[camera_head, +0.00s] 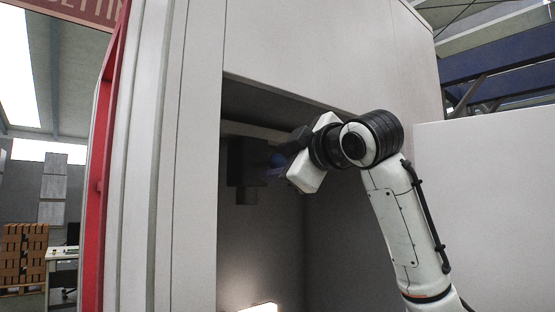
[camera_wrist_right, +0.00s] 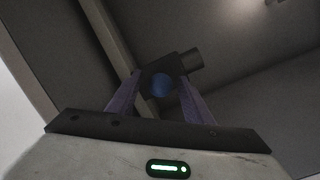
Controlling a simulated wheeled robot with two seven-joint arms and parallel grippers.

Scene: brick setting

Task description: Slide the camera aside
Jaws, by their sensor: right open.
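The camera (camera_head: 237,163) is a small dark box with a short cylinder pointing down. It hangs beneath a light rail (camera_head: 258,131) inside the recess of a large cabinet. It also shows in the right wrist view as a dark body (camera_wrist_right: 178,67) with a round blue part (camera_wrist_right: 160,85) facing me. My right gripper (camera_head: 272,172) reaches into the recess from the right, and its fingertips are close to the camera. In the right wrist view the two purple-grey fingers (camera_wrist_right: 160,92) are apart, on either side of the blue part. I cannot tell whether they touch it. My left gripper is not in view.
The grey cabinet walls (camera_head: 194,160) frame the recess on the left and above. A bright light (camera_head: 261,307) shines low in the recess. A red post (camera_head: 107,150) stands to the left. Stacked brown boxes (camera_head: 22,252) and a desk (camera_head: 62,254) are far behind.

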